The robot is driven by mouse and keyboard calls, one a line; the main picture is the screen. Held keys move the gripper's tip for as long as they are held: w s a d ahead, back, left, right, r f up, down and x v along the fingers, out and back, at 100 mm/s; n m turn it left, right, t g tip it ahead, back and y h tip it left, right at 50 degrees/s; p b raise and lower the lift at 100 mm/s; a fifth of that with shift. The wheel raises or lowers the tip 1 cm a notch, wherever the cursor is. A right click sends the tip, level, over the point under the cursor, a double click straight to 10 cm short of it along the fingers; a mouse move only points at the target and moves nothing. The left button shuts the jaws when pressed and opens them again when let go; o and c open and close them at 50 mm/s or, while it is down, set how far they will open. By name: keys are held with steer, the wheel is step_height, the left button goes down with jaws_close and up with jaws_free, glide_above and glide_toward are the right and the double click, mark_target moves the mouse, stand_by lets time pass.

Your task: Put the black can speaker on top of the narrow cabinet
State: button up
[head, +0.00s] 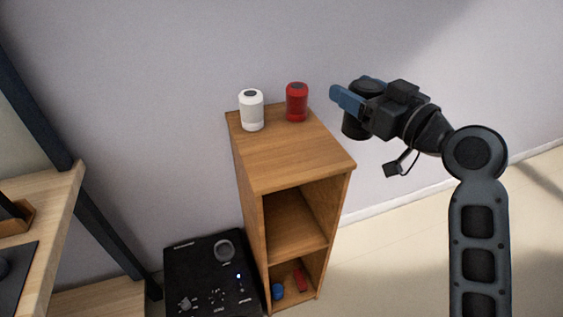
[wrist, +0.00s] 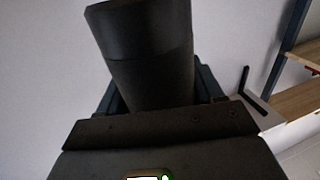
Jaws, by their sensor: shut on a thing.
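My gripper (head: 352,97) is shut on the black can speaker (head: 356,126), to the right of the narrow cabinet's top in the head view. The black speaker also fills the upper middle of the wrist view (wrist: 148,55), between the fingers. In the head view it hangs below the blue fingers and is partly hidden by them. The narrow wooden cabinet (head: 285,155) stands against the wall, with open shelves in front. The speaker appears apart from the cabinet top.
A white can speaker (head: 251,110) and a red can speaker (head: 297,102) stand at the back of the cabinet top. The top's front part is bare. A black box (head: 205,275) with knobs is left of the cabinet. A wooden shelf unit (head: 55,215) is at far left.

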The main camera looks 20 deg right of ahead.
steer(key=shift+w+a+f, duration=1.3)
steer(key=shift+w+f, duration=0.15)
steer(key=shift+f, duration=0.35)
steer(key=shift+w+a+f, duration=1.35)
steer(key=shift+w+f, duration=0.05)
steer(key=shift+f, duration=0.35)
steer(key=shift+w+a+f, duration=1.3)
steer(key=shift+w+f, duration=0.15)
steer(key=shift+f, duration=0.35)
steer(key=shift+f, duration=0.1)
steer(key=shift+f, duration=0.1)
steer(key=o, duration=1.2)
steer(key=shift+o, duration=0.2)
